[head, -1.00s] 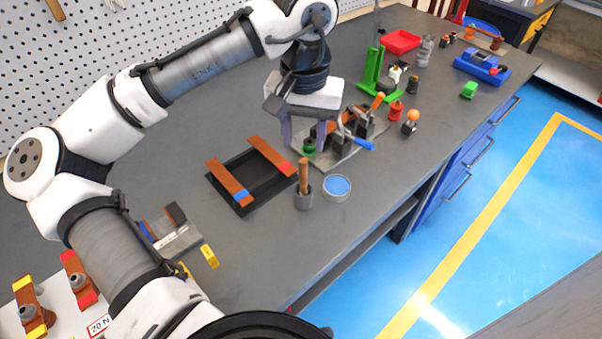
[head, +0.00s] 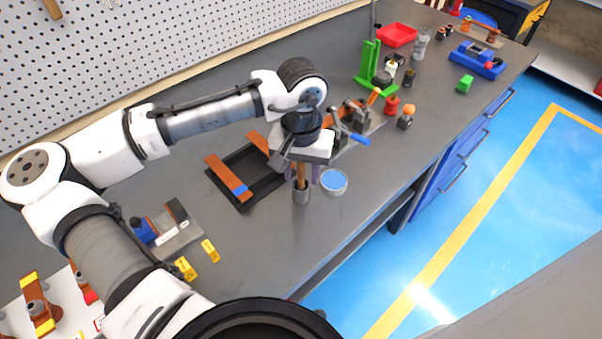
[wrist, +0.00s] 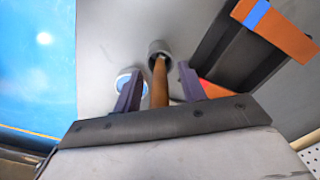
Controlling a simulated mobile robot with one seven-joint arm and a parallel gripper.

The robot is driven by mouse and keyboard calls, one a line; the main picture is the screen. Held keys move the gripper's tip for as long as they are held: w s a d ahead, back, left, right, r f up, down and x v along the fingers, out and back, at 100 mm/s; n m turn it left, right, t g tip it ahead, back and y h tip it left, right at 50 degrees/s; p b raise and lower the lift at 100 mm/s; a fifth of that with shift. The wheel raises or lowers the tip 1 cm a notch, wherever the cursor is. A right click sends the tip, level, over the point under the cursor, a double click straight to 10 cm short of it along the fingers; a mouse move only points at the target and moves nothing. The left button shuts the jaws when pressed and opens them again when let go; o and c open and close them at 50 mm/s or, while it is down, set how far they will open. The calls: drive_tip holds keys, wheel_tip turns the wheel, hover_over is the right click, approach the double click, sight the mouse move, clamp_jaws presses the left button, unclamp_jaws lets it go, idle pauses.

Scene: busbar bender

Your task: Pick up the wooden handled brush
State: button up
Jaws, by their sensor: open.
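The wooden handled brush (head: 301,176) stands upright in a small grey cup (head: 301,195) on the workbench. Its wooden handle sticks up out of the cup; the brush's lower end is hidden inside. My gripper (head: 301,174) is over the cup, with its fingers pointing down on either side of the handle. In the wrist view the handle (wrist: 160,83) runs between the two open purple fingers, with a gap on both sides. The cup (wrist: 159,48) shows beyond the fingertips.
A round tin with blue contents (head: 334,182) stands just right of the cup. A black tray with copper bars (head: 243,205) lies left of it. A clamp fixture with a blue-tipped lever (head: 357,139) is behind. Bare bench lies in front of the cup.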

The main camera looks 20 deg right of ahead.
clamp_jaws()
drive_tip(key=shift+r, duration=0.1)
